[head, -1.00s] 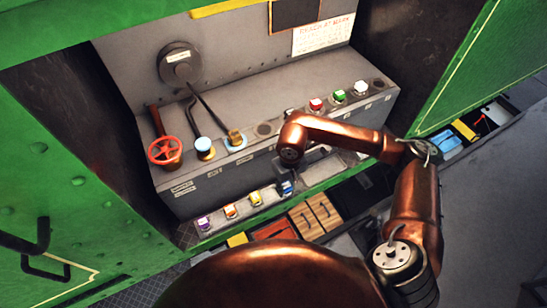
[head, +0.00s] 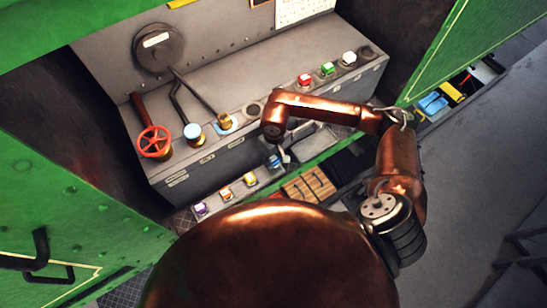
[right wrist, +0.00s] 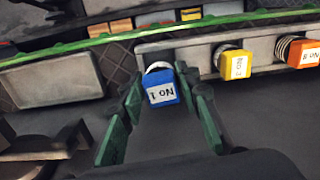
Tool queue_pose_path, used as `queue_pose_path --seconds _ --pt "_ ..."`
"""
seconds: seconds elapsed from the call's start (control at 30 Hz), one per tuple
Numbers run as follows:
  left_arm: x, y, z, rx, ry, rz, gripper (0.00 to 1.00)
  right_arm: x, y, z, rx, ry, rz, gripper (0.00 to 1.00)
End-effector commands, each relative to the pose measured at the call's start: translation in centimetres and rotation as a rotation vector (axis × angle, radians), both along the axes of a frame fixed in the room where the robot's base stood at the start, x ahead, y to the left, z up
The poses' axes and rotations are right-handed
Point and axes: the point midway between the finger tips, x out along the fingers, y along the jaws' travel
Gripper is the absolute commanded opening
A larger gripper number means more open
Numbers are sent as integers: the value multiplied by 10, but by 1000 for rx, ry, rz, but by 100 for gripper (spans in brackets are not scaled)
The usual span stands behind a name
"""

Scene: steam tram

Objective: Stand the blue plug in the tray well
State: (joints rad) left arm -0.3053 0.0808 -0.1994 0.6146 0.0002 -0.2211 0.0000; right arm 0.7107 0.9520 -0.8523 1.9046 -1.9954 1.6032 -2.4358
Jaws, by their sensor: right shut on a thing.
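The blue plug (head: 273,162) is at the right end of the row of plugs in the head view, partly hidden by my right gripper (head: 280,159). In the right wrist view the blue plug (right wrist: 162,90) shows a white label and a pale coiled part beyond it. My right gripper (right wrist: 163,92) is shut on it, with green fingers on both sides. The plug is at the end of the long grey tray (right wrist: 190,55); I cannot tell whether its base is in a well or above it. My left gripper is not in view.
A yellow plug (right wrist: 235,63) and an orange plug (right wrist: 297,52) stand in the tray; a purple plug (head: 200,208) is at its far left. Levers, a red valve wheel (head: 154,142) and red, green and white plugs are on the bench behind.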

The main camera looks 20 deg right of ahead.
Motion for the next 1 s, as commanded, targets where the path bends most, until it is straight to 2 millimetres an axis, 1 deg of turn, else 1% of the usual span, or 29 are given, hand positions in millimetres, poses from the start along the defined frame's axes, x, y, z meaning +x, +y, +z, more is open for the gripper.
queue_pose_path --seconds 0.03,0.1,0.2,0.37,0.6,0.77,1.0 --pt "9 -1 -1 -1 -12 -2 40 0 0 -4 1 -1 -1 0" --pt "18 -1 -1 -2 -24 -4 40 1 0 -8 0 -2 -2 0" --pt "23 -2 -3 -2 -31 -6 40 1 0 -15 0 -2 -2 0" --pt "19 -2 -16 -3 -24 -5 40 1 0 -27 0 -2 -1 0" --pt "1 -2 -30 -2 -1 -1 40 0 0 -39 -1 -1 0 0" --pt "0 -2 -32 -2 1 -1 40 0 0 -40 -1 -1 -1 0" --pt "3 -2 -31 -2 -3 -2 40 1 0 -40 0 -2 -1 0"
